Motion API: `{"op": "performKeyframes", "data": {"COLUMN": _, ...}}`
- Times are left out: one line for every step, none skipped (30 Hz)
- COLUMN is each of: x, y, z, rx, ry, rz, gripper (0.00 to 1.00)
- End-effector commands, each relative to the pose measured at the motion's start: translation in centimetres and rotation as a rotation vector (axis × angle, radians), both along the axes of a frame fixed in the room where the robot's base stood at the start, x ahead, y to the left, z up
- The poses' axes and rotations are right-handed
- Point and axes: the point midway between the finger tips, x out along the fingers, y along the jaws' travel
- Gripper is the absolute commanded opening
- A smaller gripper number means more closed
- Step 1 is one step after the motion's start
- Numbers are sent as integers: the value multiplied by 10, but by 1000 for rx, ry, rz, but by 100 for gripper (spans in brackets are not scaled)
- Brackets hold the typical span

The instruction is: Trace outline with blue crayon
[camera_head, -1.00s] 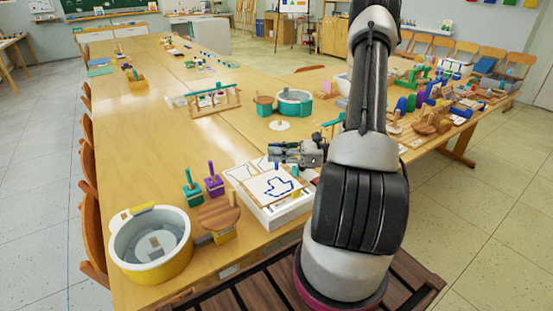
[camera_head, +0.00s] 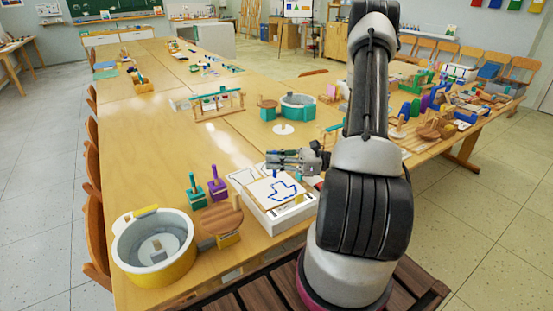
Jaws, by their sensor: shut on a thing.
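A white sheet with a dark outline (camera_head: 283,190) lies on top of a white box (camera_head: 287,213) near the table's front edge. Blue marks run along the outline, with gaps between some of them. My gripper (camera_head: 275,160) is above the sheet's back edge, reaching in from the right. It is shut on the blue crayon (camera_head: 275,173), which points down at the sheet. Whether the crayon's tip touches the paper is too small to tell. Another outlined sheet (camera_head: 243,177) shows behind and to the left.
A yellow-and-white round tub (camera_head: 166,281), a round wooden stool-like piece (camera_head: 221,217) and teal (camera_head: 195,192) and purple (camera_head: 217,188) blocks with pegs stand to the left. A teal round container (camera_head: 299,106) stands behind. The table's left middle is clear.

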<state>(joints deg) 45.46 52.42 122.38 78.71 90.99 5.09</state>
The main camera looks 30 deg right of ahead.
Motion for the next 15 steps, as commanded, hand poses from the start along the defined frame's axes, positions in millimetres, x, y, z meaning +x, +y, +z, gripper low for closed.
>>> {"op": "performKeyframes", "data": {"x": 0, "y": 0, "z": 0, "rx": 0, "ry": 0, "rz": 0, "gripper": 0}}
{"op": "performKeyframes", "data": {"x": 0, "y": 0, "z": 0, "rx": 0, "ry": 0, "rz": 0, "gripper": 0}}
{"op": "performKeyframes", "data": {"x": 0, "y": 0, "z": 0, "rx": 0, "ry": 0, "rz": 0, "gripper": 0}}
{"op": "performKeyframes", "data": {"x": 0, "y": 0, "z": 0, "rx": 0, "ry": 0, "rz": 0, "gripper": 0}}
{"op": "performKeyframes", "data": {"x": 0, "y": 0, "z": 0, "rx": 0, "ry": 0, "rz": 0, "gripper": 0}}
{"op": "performKeyframes", "data": {"x": 0, "y": 0, "z": 0, "rx": 0, "ry": 0, "rz": 0, "gripper": 0}}
{"op": "performKeyframes", "data": {"x": 0, "y": 0, "z": 0, "rx": 0, "ry": 0, "rz": 0, "gripper": 0}}
{"op": "performKeyframes", "data": {"x": 0, "y": 0, "z": 0, "rx": 0, "ry": 0, "rz": 0, "gripper": 0}}
{"op": "performKeyframes", "data": {"x": 0, "y": 0, "z": -1, "rx": 0, "ry": 0, "rz": 0, "gripper": 0}}
{"op": "performKeyframes", "data": {"x": 0, "y": 0, "z": -1, "rx": 0, "ry": 0, "rz": 0, "gripper": 0}}
{"op": "performKeyframes", "data": {"x": 0, "y": 0, "z": -2, "rx": 0, "ry": 0, "rz": 0, "gripper": 0}}
{"op": "performKeyframes", "data": {"x": 0, "y": 0, "z": -3, "rx": 0, "ry": 0, "rz": 0, "gripper": 0}}
{"op": "performKeyframes", "data": {"x": 0, "y": 0, "z": -3, "rx": 0, "ry": 0, "rz": 0, "gripper": 0}}
{"op": "performKeyframes", "data": {"x": 0, "y": 0, "z": -4, "rx": 0, "ry": 0, "rz": 0, "gripper": 0}}
{"op": "performKeyframes", "data": {"x": 0, "y": 0, "z": -5, "rx": 0, "ry": 0, "rz": 0, "gripper": 0}}
